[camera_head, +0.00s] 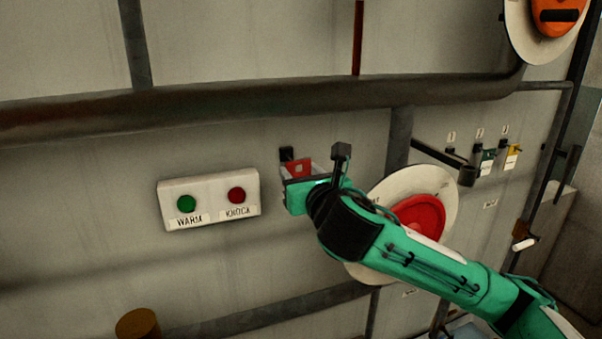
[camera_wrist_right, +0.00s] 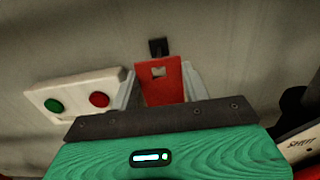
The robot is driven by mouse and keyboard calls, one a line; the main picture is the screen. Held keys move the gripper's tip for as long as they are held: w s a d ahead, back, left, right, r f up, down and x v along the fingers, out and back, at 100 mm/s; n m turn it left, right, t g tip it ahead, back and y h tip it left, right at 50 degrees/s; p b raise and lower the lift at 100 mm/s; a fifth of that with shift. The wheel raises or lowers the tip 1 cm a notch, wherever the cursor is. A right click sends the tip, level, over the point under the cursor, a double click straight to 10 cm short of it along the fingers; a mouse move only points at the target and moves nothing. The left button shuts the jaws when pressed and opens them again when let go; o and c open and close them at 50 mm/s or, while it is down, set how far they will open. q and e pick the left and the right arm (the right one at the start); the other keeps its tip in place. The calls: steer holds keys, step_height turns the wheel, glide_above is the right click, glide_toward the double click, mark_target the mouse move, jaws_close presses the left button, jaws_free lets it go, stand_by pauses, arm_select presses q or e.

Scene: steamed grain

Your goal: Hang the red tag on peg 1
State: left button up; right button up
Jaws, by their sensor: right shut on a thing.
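The red tag (camera_head: 299,167) is between the fingers of my right gripper (camera_head: 300,175), close to the wall right of the button box. In the right wrist view the red tag (camera_wrist_right: 162,90) stands upright between the two pale fingers, with a cut-out near its top edge. A black wall hook (camera_head: 286,153) shows just above the tag; whether they touch I cannot tell. Numbered pegs are on the wall further right. A dark peg (camera_head: 450,150) under the leftmost small label carries no visible tag. My left gripper is not in view.
A white box (camera_head: 209,199) with green and red buttons is left of the gripper. A red disc (camera_head: 420,215) on a round pale plate is partly behind my right arm. A black lever (camera_head: 440,158), a green tag (camera_head: 487,158) and a yellow tag (camera_head: 512,158) are to the right.

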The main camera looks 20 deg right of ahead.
steer(key=s+p, duration=0.2)
steer(key=s, duration=0.4)
steer(key=shift+d, duration=0.1)
steer(key=shift+w+f, duration=0.1)
stand_by(0.5)
